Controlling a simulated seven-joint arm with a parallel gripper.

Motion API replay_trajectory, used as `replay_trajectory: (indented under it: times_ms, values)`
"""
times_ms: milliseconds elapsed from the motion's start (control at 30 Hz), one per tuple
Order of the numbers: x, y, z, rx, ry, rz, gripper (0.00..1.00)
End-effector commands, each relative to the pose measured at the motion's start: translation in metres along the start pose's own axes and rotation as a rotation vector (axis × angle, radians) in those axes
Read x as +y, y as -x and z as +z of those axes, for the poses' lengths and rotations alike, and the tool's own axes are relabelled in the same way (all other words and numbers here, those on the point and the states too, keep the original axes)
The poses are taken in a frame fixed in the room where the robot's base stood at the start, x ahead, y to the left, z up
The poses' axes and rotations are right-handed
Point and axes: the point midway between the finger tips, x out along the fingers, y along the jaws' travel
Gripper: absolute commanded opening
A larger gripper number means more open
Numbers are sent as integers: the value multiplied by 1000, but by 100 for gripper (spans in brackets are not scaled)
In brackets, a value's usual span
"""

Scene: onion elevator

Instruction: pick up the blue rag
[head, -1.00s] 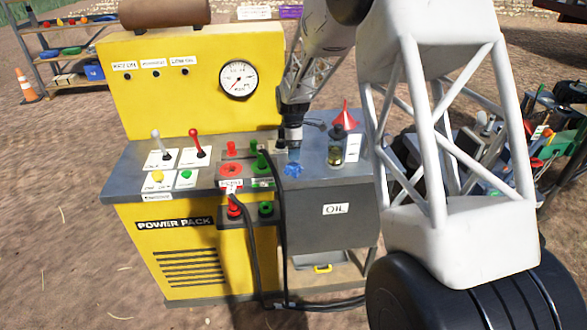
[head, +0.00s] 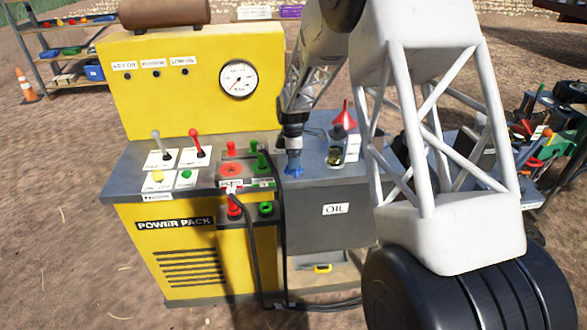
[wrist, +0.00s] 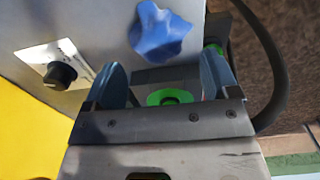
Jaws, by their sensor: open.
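The blue rag (head: 293,171) lies crumpled on the grey top of the oil cabinet, left of the oil bottle. In the wrist view the rag (wrist: 160,34) shows near the top, beyond the fingertips and roughly centred between them. My gripper (head: 293,153) is over the rag in the head view, pointing down. In the wrist view my gripper (wrist: 163,72) has its two bluish fingers wide apart, with nothing between them. I cannot tell the exact height of the fingers above the rag.
An oil bottle with a red funnel (head: 345,116) stands right of the rag. The yellow power pack (head: 170,85) has levers and a gauge (head: 238,80). Red and green couplings and a black hose (head: 283,230) are close on the left. A black knob (wrist: 61,74) shows in the wrist view.

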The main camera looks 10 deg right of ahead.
Motion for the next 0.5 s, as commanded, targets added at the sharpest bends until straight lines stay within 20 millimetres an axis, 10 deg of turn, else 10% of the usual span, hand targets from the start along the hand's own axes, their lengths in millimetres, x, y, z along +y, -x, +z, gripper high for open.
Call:
replay_trajectory:
  times_ms: [500]
  values:
    - [1,-44,1,0,0,-1,81]
